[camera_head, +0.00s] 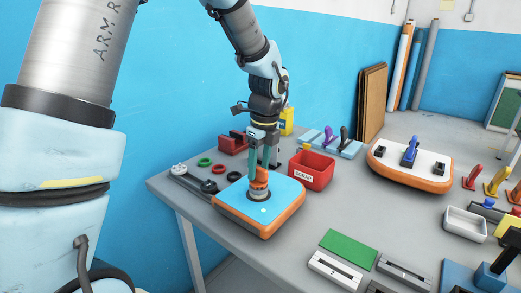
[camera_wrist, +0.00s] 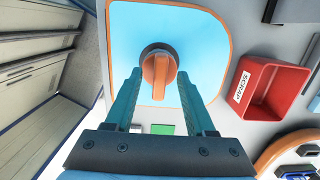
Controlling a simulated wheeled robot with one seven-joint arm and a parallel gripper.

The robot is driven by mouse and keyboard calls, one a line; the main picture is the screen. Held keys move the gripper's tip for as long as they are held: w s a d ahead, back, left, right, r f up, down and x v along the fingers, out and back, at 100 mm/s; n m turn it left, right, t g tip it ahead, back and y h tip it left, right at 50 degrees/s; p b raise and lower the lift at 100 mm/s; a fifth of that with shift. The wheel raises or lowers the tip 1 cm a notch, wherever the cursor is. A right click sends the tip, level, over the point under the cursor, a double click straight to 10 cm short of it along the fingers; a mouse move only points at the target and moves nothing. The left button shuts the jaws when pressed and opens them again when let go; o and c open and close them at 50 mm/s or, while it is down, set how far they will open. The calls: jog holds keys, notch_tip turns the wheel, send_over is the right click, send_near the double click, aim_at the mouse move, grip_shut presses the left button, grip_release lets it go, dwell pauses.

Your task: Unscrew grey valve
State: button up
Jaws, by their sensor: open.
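A blue-topped inflatable board (camera_head: 285,192) with an orange rim lies on the grey table; it also fills the top of the wrist view (camera_wrist: 208,45). Near its middle sits a round dark grey valve (camera_head: 259,196) with an orange bar-shaped handle (camera_head: 259,178) on top. In the wrist view the valve (camera_wrist: 149,52) and the orange handle (camera_wrist: 159,80) show between the fingers. My gripper (camera_head: 264,158) points down over the valve, fingers apart. In the wrist view my gripper (camera_wrist: 160,82) has one teal finger on each side of the handle. Whether either finger touches it I cannot tell.
A red scrap bin (camera_head: 312,171) stands just right of the board. Black and green rings (camera_head: 205,162) lie to the left. A second board (camera_head: 411,167), white-topped with a blue fitting, lies further right. A green pad (camera_head: 348,248) is in front. Bare table lies between them.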

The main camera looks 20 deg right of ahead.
jog(key=shift+f, duration=0.65)
jog(key=shift+c, duration=0.3)
grip_shut()
jog(key=c, duration=0.6)
grip_release()
grip_shut()
